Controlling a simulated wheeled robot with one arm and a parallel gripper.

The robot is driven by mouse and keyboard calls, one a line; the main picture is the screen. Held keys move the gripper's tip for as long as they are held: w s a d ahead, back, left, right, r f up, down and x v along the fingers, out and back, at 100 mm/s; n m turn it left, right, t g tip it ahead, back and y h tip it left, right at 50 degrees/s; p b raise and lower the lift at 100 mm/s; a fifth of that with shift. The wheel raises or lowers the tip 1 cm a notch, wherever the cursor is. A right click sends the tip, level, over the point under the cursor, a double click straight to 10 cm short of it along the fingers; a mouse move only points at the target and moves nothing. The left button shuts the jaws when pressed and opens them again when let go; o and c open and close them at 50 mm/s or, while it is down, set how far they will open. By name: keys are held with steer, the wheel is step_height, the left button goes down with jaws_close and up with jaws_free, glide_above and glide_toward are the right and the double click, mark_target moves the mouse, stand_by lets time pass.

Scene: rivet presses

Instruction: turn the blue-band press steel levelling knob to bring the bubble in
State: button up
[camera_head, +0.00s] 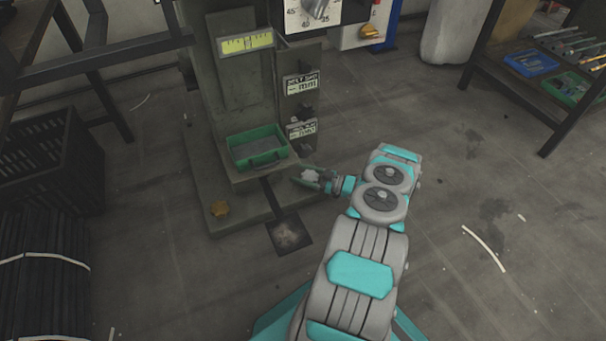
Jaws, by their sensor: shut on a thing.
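A grey-green press stands ahead, and its base plate (205,181) spreads low over the floor. A steel knob (311,175) sits at the right front of this base. My gripper (307,177) reaches it from the right and is shut on it, one finger on either side. A yellow-green level vial (247,42) is on the press column; I cannot make out its bubble at this size. A brass knob (220,209) sits at the left front of the base. No blue band is clear on this press.
Labelled black knobs (305,113) line the column's right side. A dial (312,13) is above. A black crate (45,165) is at left, a dark shelf (525,80) at right.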

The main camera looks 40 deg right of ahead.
steer(key=shift+s+a+n+g+y+b, duration=0.15)
steer(key=shift+n+g+y+b, duration=0.25)
steer(key=shift+n+g+y, duration=0.5)
steer(key=shift+a+y, duration=0.1)
steer(key=shift+y, duration=0.2)
steer(key=o, duration=1.3)
steer(key=shift+p+v, duration=0.3)
steer(key=shift+v, duration=3.6)
